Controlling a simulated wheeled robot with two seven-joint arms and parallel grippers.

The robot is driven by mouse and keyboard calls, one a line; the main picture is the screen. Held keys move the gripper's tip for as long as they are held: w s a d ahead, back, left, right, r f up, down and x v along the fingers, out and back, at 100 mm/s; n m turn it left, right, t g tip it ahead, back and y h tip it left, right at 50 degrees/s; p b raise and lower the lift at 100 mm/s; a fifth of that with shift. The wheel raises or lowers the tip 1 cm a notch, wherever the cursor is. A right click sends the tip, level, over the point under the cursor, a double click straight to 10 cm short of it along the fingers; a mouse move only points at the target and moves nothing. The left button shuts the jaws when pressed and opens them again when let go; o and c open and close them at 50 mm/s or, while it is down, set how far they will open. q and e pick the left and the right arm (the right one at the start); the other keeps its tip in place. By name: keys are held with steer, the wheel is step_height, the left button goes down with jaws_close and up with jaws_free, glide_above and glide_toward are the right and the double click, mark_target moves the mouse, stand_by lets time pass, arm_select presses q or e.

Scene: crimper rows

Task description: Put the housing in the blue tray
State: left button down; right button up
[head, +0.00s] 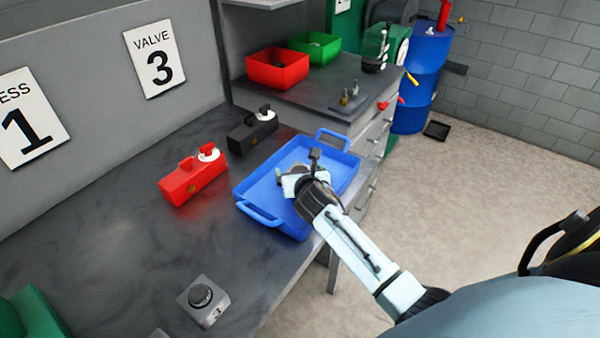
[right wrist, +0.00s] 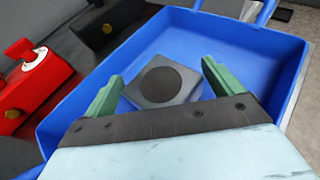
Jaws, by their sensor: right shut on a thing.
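The blue tray (head: 258,209) lies on the dark bench near its right edge, and it fills much of the right wrist view (right wrist: 85,87). My right gripper (head: 284,176) is over the inside of the tray. In the right wrist view its green fingers (right wrist: 162,88) stand on both sides of the housing (right wrist: 187,89), a grey square block with a dark round top, and are shut on it. The housing is within the tray's outline; I cannot tell whether it touches the tray floor. In the head view my gripper mostly hides it. My left gripper is not in view.
A red box with a white dial (head: 194,182) and a black one (head: 252,131) stand left of the tray. A grey box with a black knob (head: 203,298) is nearer. Red (head: 278,70) and green (head: 315,46) bins stand behind. The bench's middle is clear.

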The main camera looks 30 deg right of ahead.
stand_by(0.3)
steer(key=o, duration=1.7)
steer(key=shift+f, duration=0.1)
steer(key=shift+o, duration=0.2)
steer(key=shift+s+r, duration=0.2)
steer(key=shift+r, duration=0.05)
steer(key=p+v, duration=0.1)
steer(key=v, duration=0.9)
steer(key=shift+s+a+p, duration=0.1)
steer(key=shift+a+p, duration=0.05)
steer(key=shift+p, duration=0.25)
steer(key=shift+s+a+r, duration=0.25)
steer(key=shift+s+r, duration=0.05)
steer(key=shift+s, duration=0.3)
